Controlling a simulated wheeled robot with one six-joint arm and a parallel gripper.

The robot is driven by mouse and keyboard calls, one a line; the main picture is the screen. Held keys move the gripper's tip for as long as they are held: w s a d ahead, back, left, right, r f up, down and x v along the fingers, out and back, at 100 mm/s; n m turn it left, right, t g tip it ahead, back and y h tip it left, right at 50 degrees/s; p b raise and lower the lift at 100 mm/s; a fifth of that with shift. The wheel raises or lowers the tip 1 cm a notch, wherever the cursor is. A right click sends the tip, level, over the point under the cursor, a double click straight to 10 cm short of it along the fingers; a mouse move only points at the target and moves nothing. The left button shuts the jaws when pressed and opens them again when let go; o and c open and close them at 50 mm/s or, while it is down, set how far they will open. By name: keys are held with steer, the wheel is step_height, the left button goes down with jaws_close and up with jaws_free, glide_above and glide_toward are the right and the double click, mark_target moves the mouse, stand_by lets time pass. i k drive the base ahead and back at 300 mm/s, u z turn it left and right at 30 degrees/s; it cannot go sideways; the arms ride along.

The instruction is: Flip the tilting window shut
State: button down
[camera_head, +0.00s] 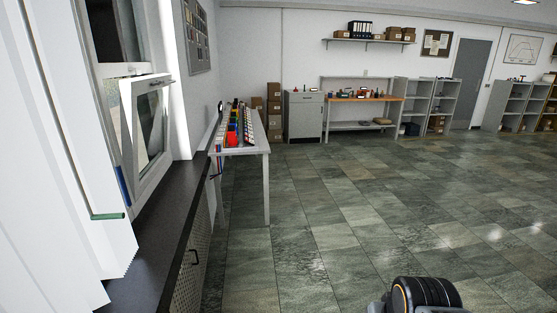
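The tilting window (130,140) is at the left, in the white wall above a dark sill. Its white-framed glass sash leans into the room at the top, with a wedge of space between it and the fixed frame. Its bottom edge stays close to the frame. A small dark handle (163,82) sits at the sash's top edge. A dark, rounded part of my arm with an orange ring shows at the bottom right, well away from the window. My gripper's fingers are not in view.
The dark sill (165,215) runs below the window over a perforated cabinet front (192,265). A white table (258,145) with colourful bins stands just beyond. Shelves (412,95) and a workbench (360,99) line the far wall. The tiled floor (340,210) is clear.

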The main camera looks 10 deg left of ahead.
mark_target(129, 89)
steer(key=u, duration=0.05)
steer(key=i, duration=2.25)
steer(key=u, duration=0.7)
steer(key=i, duration=1.15)
steer(key=u, duration=1.8)
steer(key=i, duration=0.8)
steer(key=u, duration=0.65)
